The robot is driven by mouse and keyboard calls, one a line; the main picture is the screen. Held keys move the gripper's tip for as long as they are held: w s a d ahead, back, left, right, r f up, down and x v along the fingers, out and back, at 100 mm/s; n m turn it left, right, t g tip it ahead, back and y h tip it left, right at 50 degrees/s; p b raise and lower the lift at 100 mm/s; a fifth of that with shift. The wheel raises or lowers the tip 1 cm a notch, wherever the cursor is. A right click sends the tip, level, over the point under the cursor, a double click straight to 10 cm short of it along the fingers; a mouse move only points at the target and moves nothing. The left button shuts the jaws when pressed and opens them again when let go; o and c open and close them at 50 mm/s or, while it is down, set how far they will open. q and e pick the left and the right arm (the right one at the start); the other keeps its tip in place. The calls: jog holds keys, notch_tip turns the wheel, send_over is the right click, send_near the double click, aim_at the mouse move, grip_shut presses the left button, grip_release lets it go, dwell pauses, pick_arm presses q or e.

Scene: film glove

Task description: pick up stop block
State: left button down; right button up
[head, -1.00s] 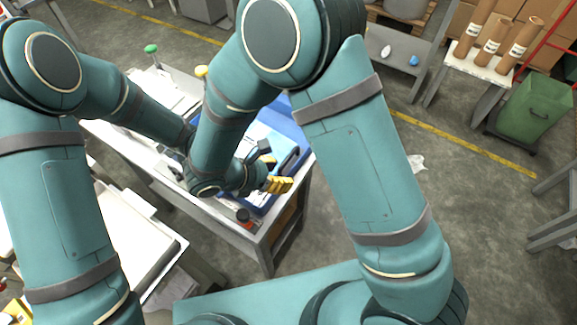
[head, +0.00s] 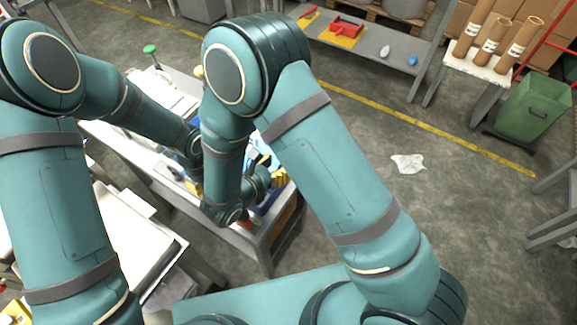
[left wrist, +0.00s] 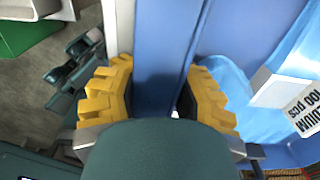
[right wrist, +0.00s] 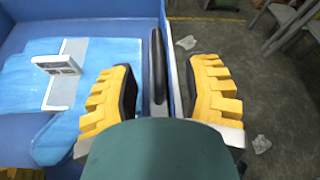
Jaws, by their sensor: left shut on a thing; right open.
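I cannot pick out a thing that is surely the stop block. My left gripper (left wrist: 158,90) is shut with the blue wall of a crate (left wrist: 160,50) between its yellow fingers; it is mostly hidden in the head view. My right gripper (right wrist: 163,92) is open at the blue crate's edge. A black bar-shaped handle (right wrist: 157,65) stands between its fingers, with gaps to both sides. In the head view the right gripper (head: 270,168) is over the right end of the workbench, partly behind my forearm.
Blue film (right wrist: 100,65) and a white labelled piece (right wrist: 62,75) lie inside the crate. A red item (head: 246,224) is at the bench's front edge. A shelf (head: 400,55) holds a red block-like item (head: 347,27). The floor to the right is mostly clear, with crumpled film (head: 408,163).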

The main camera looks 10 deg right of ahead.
jog(key=shift+x, duration=2.4)
jog(key=shift+w+a, duration=0.1)
grip_shut()
